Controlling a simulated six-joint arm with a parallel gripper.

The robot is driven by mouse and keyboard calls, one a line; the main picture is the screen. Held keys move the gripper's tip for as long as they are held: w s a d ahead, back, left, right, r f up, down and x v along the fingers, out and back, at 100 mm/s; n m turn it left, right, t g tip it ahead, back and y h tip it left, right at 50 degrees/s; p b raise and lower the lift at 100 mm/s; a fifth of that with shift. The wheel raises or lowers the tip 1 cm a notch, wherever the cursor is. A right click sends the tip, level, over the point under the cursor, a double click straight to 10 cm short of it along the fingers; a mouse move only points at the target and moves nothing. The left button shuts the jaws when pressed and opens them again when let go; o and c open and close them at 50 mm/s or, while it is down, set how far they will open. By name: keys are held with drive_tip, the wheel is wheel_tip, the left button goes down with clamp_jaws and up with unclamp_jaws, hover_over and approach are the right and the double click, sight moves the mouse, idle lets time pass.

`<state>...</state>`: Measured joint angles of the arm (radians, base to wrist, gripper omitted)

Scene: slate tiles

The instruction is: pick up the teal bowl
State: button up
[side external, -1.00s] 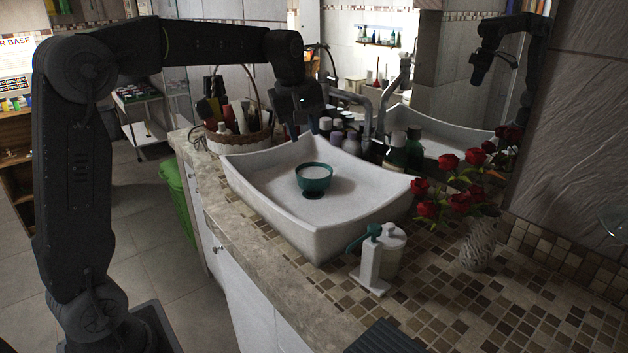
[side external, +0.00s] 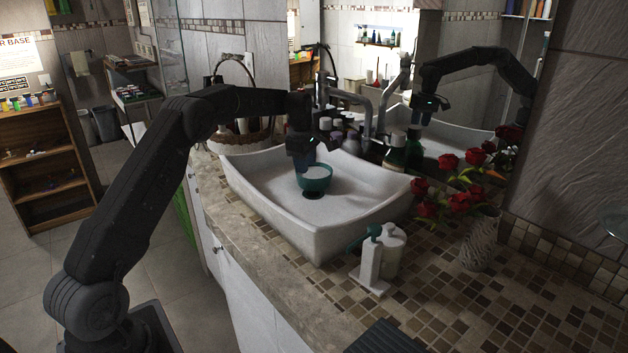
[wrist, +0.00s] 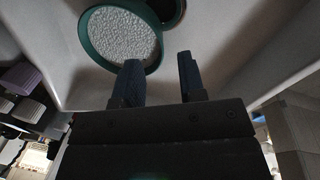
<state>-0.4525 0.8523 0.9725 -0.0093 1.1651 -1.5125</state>
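The teal bowl (side external: 318,185) stands upright on its small foot inside the white sink (side external: 262,205). It holds something pale, which looks grainy in the wrist view. My gripper (side external: 304,166) points down at the bowl's near-left rim. In the wrist view the bowl (wrist: 152,65) is at the top, left of centre. The two blue fingers of my gripper (wrist: 160,72) are apart there. The left finger overlaps the bowl's rim in the picture, and the right finger is outside it. I cannot tell whether either finger touches the bowl.
The sink's raised walls surround the bowl. A faucet (side external: 366,125) and several bottles (side external: 396,152) stand behind. A basket (side external: 240,140) is at the back left. A white soap dispenser (side external: 374,262) and a vase (side external: 480,240) of red roses stand to the right.

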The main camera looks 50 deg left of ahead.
sight(306, 179)
drive_tip(key=shift+w+a+f, duration=0.15)
drive_tip(key=shift+a+f, duration=0.05)
drive_tip(key=shift+f, duration=0.9)
drive_tip(key=shift+w+a+f, duration=0.15)
drive_tip(key=shift+f, duration=0.9)
drive_tip(key=shift+w+a+f, duration=0.15)
drive_tip(key=shift+a+f, duration=0.05)
drive_tip(key=shift+f, duration=0.9)
drive_tip(key=shift+c, duration=0.5)
clamp_jaws()
